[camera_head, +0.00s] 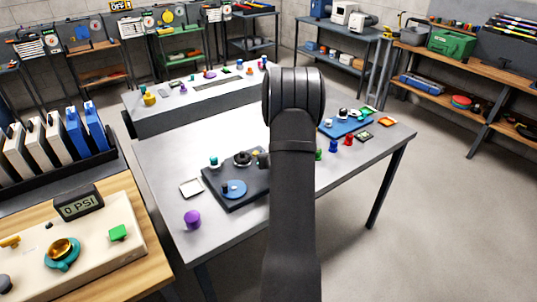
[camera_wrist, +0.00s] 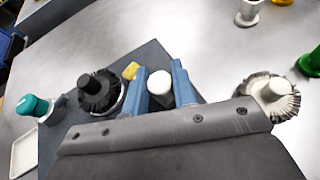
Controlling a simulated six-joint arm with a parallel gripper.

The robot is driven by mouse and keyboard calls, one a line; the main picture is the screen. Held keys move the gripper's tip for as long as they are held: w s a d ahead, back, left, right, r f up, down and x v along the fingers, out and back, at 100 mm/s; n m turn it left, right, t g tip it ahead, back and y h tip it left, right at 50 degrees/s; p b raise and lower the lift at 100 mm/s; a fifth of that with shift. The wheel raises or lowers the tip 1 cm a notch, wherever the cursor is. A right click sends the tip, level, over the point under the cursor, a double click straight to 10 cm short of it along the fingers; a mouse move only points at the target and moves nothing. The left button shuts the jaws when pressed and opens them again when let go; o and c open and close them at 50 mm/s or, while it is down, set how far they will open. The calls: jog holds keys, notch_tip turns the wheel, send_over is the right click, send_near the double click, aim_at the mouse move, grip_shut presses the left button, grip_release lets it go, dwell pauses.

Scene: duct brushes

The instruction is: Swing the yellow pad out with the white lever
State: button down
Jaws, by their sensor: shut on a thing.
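The yellow pad (camera_wrist: 131,70) lies on the dark board (camera_wrist: 150,55) just left of my gripper's blue fingers. My gripper (camera_wrist: 160,92) has one finger on each side of the white lever (camera_wrist: 160,83) and is shut on it. The lever's rounded white top shows between the fingers; its lower part is hidden. In the head view, my arm hides the lever and most of my gripper. The dark board also shows there (camera_head: 215,203), left of my arm.
A black-bristled brush (camera_wrist: 100,92) stands left of the yellow pad, and a pale-bristled brush (camera_wrist: 270,94) stands to the right. A teal-topped piece (camera_wrist: 33,106) is at the far left. A purple cylinder (camera_head: 193,219) stands near the table's front edge.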

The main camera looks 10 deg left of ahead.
dwell(0.6)
jog(key=c, duration=1.2)
grip_release()
jog(key=shift+v, duration=8.7)
jog(key=shift+s+a+f, duration=0.1)
jog(key=shift+s+a, duration=0.05)
jog(key=shift+a, duration=0.05)
jog(key=shift+c, duration=0.4)
